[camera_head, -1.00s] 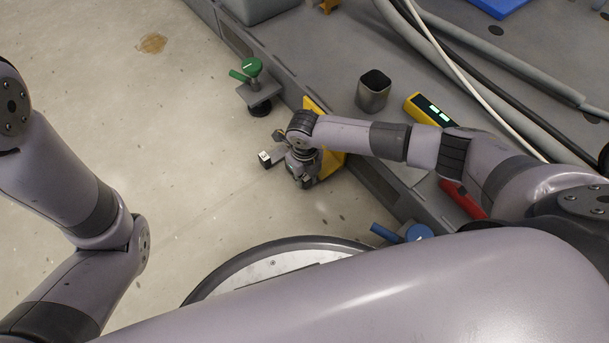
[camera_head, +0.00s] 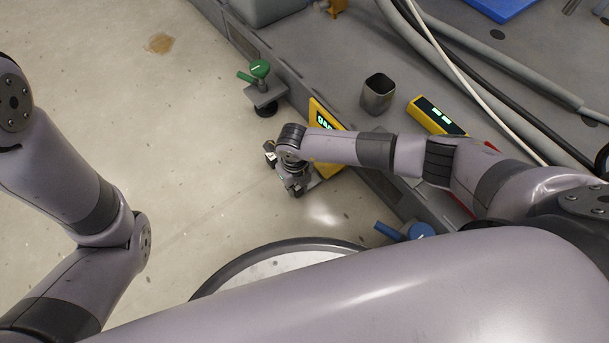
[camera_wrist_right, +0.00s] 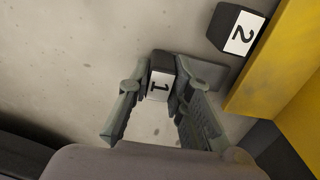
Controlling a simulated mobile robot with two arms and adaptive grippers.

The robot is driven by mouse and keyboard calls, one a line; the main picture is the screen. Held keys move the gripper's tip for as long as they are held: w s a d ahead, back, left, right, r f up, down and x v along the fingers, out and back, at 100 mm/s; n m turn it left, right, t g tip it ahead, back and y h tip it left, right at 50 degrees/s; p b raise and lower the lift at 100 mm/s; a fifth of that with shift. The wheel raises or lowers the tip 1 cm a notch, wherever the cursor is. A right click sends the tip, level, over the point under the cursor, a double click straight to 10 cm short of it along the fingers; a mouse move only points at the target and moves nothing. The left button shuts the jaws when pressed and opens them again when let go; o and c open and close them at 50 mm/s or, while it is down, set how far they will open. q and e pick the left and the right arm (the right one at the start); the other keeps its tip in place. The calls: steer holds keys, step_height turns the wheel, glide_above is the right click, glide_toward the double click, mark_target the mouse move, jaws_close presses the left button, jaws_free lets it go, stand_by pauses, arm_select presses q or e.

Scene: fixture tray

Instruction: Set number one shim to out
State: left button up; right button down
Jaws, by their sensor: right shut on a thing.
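The number one shim is a dark block with a white label reading "1" (camera_wrist_right: 161,82), in the middle of the right wrist view. My right gripper (camera_wrist_right: 157,97) has one finger on each side of it and is shut on it. In the head view my right gripper (camera_head: 291,183) is low beside the yellow panel (camera_head: 328,172), and the shim is too small to make out there. A similar dark block labelled "2" (camera_wrist_right: 240,33) sits beside the yellow panel, apart from my fingers. My left arm shows at the left, but its gripper is out of view.
A green-handled clamp (camera_head: 260,70) and a blue-handled clamp (camera_head: 420,231) stand along the grey fixture edge. A grey cup (camera_head: 377,94) and a yellow device (camera_head: 431,112) are on the grey surface behind.

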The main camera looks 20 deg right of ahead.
steer(key=shift+s+a, duration=0.1)
steer(key=shift+a, duration=0.15)
steer(key=c, duration=1.7)
jaws_free()
steer(key=shift+a, duration=0.1)
steer(key=shift+r, duration=0.1)
steer(key=shift+r, duration=0.25)
step_height(320, 180, up, 11)
steer(key=shift+r, duration=0.15)
